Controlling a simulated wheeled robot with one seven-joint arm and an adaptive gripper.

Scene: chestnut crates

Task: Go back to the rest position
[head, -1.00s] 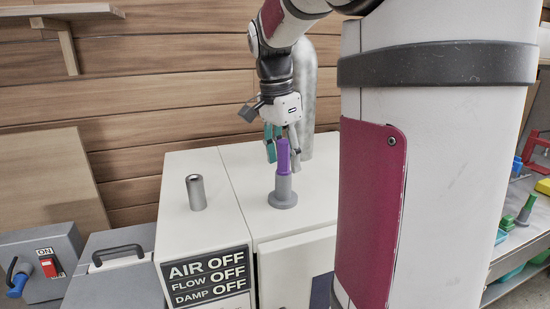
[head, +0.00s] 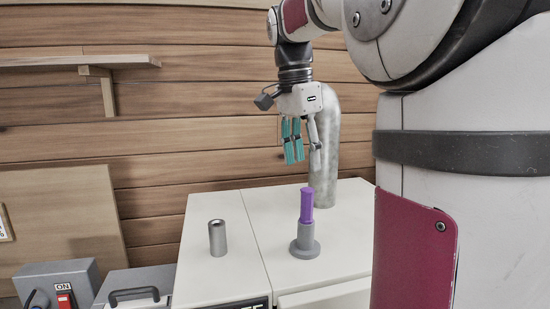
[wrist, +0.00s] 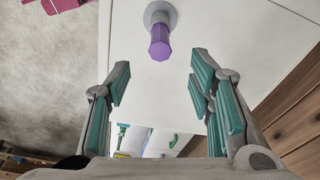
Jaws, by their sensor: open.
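My gripper (head: 303,150) hangs above the white cabinet top in the head view, with its teal-padded fingers pointing down. The wrist view shows my gripper (wrist: 158,88) with its fingers spread wide and nothing between them. A purple peg (head: 307,204) stands upright in a grey flanged holder (head: 305,243), below my gripper and apart from it. The purple peg (wrist: 159,42) and its holder (wrist: 161,13) also show at the top of the wrist view, beyond the fingertips.
A short grey metal cylinder (head: 217,238) stands on the white cabinet (head: 250,210) to the left. A tall grey pipe (head: 327,130) rises behind my gripper. A wooden shelf (head: 85,63) is on the plank wall. A grey switch box (head: 45,283) is at the lower left.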

